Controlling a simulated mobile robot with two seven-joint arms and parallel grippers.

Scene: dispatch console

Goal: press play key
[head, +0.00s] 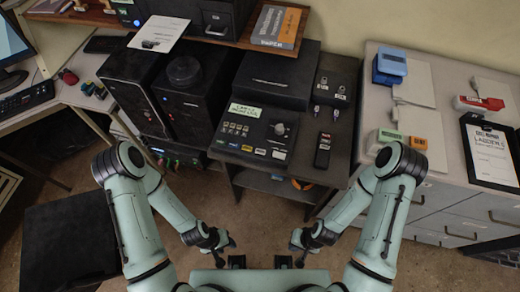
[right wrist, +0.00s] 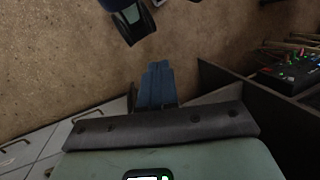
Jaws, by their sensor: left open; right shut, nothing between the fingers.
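The dark console unit (head: 262,128) lies on the dark desk, with a pale label, rows of small pale keys (head: 235,129), a round knob and a front row of coloured keys (head: 261,151). The lettering is too small to tell which is the play key. My left gripper (head: 222,256) is open, low in front of the desk and apart from the console. My right gripper (head: 300,256) is shut and empty, also low in front of the desk. Its closed blue fingers (right wrist: 157,85) show above the floor in the right wrist view.
A black handset (head: 323,150) lies right of the console, with small items behind it. A black box (head: 277,80) stands behind. Dark speaker-like boxes (head: 190,100) stand left. A pale cabinet (head: 440,165) with a clipboard stands right. Floor between grippers and desk is open.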

